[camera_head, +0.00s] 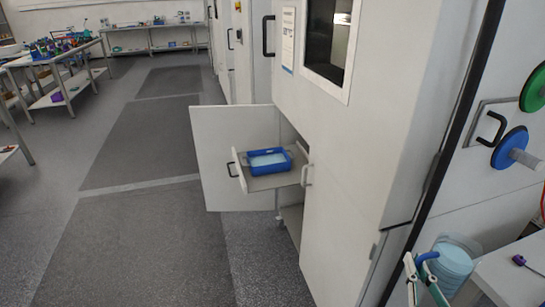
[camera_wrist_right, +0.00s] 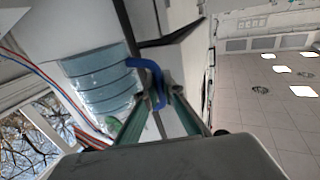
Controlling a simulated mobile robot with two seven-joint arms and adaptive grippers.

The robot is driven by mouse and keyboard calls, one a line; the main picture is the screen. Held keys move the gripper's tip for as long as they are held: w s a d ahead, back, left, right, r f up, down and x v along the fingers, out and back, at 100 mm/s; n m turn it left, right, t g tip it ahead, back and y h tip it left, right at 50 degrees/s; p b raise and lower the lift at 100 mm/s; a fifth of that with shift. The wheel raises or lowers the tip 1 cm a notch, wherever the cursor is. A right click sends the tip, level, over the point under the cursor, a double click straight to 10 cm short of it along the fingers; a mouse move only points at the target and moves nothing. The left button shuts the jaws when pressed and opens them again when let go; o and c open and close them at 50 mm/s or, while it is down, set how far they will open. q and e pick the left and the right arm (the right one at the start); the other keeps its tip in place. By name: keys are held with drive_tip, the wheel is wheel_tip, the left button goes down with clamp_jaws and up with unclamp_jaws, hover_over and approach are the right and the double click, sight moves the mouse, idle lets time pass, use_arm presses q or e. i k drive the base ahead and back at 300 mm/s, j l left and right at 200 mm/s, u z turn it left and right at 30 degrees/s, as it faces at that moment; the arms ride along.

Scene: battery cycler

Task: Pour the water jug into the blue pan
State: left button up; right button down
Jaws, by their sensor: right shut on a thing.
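The blue pan (camera_head: 270,161) sits on a pulled-out shelf (camera_head: 262,184) in the lower part of the white cabinet, with a pale surface inside it. The water jug (camera_head: 455,262) is light blue and ribbed, at the lower right of the head view. It also shows in the right wrist view (camera_wrist_right: 97,80). My right gripper (camera_head: 425,270) is shut on the jug's blue handle (camera_wrist_right: 157,80). The pan is well away from the jug, to the left and farther off. My left gripper is not in view.
The cabinet door (camera_head: 232,135) stands open left of the shelf. A white tabletop (camera_head: 515,275) with a dark purple tool is at the lower right. Green and blue discs (camera_head: 510,148) stick out at the right. The grey floor (camera_head: 150,240) at left is clear.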

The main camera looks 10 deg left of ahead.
sight(274, 159)
drive_tip(key=i+j+z, duration=0.1)
drive_tip(key=j, duration=0.35)
drive_tip(key=i+j+z, duration=0.1)
drive_tip(key=j, duration=0.4)
drive_tip(key=i+j+z, duration=0.1)
drive_tip(key=j, duration=0.35)
drive_tip(key=i+j+z, duration=0.15)
drive_tip(key=j, duration=0.3)
drive_tip(key=i+j+z, duration=0.1)
drive_tip(key=i+j, duration=0.2)
drive_tip(key=j, duration=0.15)
drive_tip(key=i+j+z, duration=0.1)
drive_tip(key=j, duration=0.4)
drive_tip(key=i+j+z, duration=0.1)
drive_tip(key=j, duration=0.4)
drive_tip(key=i+j+z, duration=0.15)
drive_tip(key=j, duration=0.35)
